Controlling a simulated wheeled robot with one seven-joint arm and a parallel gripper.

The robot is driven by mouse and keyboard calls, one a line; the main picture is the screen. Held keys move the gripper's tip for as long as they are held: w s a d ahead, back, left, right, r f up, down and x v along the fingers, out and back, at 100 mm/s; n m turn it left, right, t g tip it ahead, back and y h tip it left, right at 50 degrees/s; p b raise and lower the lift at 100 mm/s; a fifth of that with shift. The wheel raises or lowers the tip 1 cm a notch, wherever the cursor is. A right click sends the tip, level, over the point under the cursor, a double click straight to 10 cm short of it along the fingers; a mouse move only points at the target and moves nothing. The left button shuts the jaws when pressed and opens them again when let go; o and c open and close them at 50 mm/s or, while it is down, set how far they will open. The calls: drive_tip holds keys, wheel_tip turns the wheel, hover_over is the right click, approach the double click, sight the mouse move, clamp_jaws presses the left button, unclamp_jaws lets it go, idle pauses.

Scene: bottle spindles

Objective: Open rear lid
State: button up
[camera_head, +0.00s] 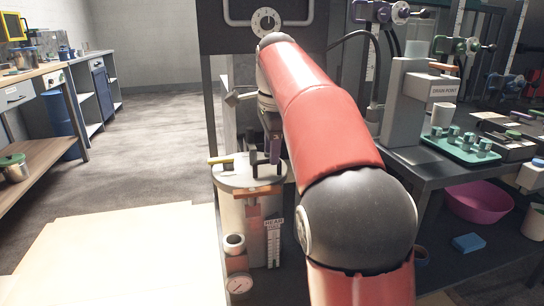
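A pale cylindrical vessel (231,209) stands left of my red arm, with a gauge and a vertical scale on its front. A label starting "REAR" is on the scale (273,243). Its flat, light lid (235,177) lies on top and looks closed. A brown bar sits at the lid's front edge and a small orange-brown piece (221,160) at its left. My gripper (266,166) points down just above the right part of the lid. My arm hides the lid's right side. I cannot tell whether the fingers touch anything or are open.
A grey panel with a dial (266,21) and a bar handle rises behind the vessel. A magenta bowl (478,201) sits below. The floor at left is clear.

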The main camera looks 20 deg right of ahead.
drive_tip(key=shift+w+f, duration=0.1)
drive_tip(key=shift+f, duration=0.5)
clamp_jaws()
drive_tip(key=shift+r, duration=0.2)
